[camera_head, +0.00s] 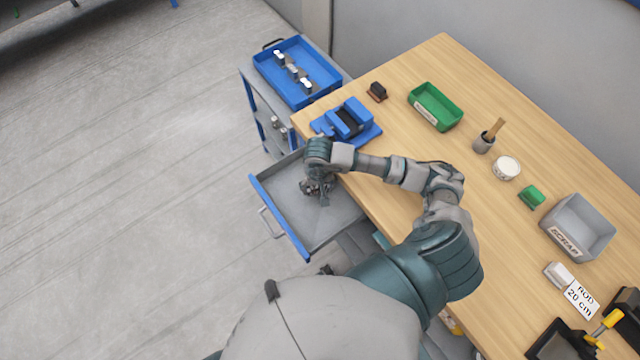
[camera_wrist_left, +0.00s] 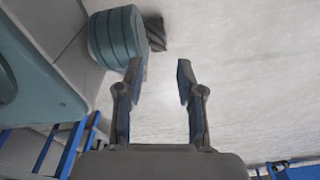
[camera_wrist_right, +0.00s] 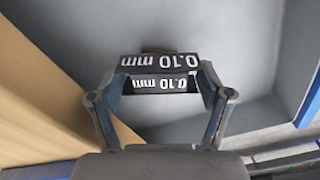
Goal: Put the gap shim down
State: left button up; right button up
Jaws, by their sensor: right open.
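The gap shim (camera_wrist_right: 160,63) shows in the right wrist view as dark faces with white "0.10 mm" lettering, in the grey drawer (camera_head: 346,222). My right gripper (camera_head: 324,197) is inside the open drawer, pointing down. Its fingers are open, one on each side of the shim; whether they touch it I cannot tell. In the head view the shim is too small and covered to make out. My left gripper (camera_wrist_left: 160,72) is open and empty above the floor, seen only in the left wrist view.
The wooden bench (camera_head: 410,100) is right of the drawer. It bears a blue vise (camera_head: 348,122), a green bin (camera_head: 436,105), a grey scrap box (camera_head: 579,226) and a white pot (camera_head: 507,167). A cart with a blue tray (camera_head: 283,83) stands behind. The floor at left is clear.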

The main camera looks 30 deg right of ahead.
aim_at(319, 186)
jog(key=shift+a+r, duration=0.1)
jog(key=shift+a, duration=0.3)
jog(key=shift+r, duration=0.35)
jog(key=r, duration=0.6)
jog(key=shift+d+r, duration=0.4)
pick_arm(q)
jog(key=shift+w+a, duration=0.2)
jog(key=shift+w, duration=0.1)
pick_arm(e)
jog(key=r, duration=0.4)
jog(key=shift+s+a+r, duration=0.15)
jog(key=shift+a+r, duration=0.15)
jog(key=shift+a, duration=0.1)
pick_arm(q)
jog(key=shift+s, duration=0.15)
pick_arm(e)
jog(key=shift+d, duration=0.25)
